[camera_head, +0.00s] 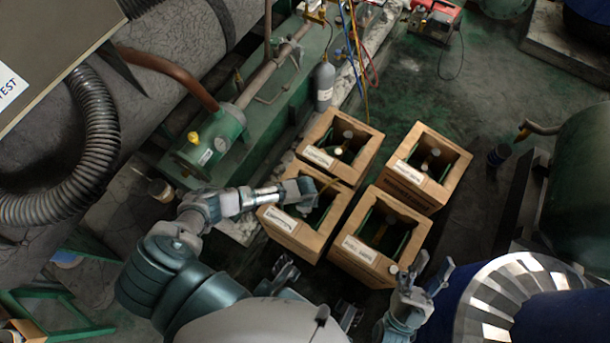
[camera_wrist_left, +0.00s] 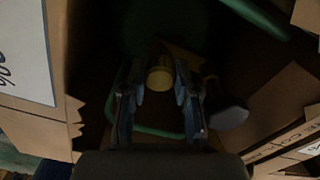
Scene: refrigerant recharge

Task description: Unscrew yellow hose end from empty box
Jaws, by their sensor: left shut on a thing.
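My left arm reaches into the front left cardboard box (camera_head: 325,240), and my left gripper (camera_head: 308,193) is at the opening. In the left wrist view, my left gripper (camera_wrist_left: 160,95) is shut on the yellow hose end (camera_wrist_left: 160,76), a round yellow fitting between the two fingers. A dark round knob (camera_wrist_left: 227,112) sits to the right of it inside the dim box. The box label is too small to read. My right gripper (camera_head: 428,277) is open and empty, right of the boxes.
Three other open boxes stand close by: back left (camera_head: 365,158), back right (camera_head: 445,187) and front right (camera_head: 371,270). A grey bottle (camera_head: 324,84) stands behind them. A green machine (camera_head: 208,145) lies left. A blue-and-silver drum (camera_head: 490,300) is near my right gripper.

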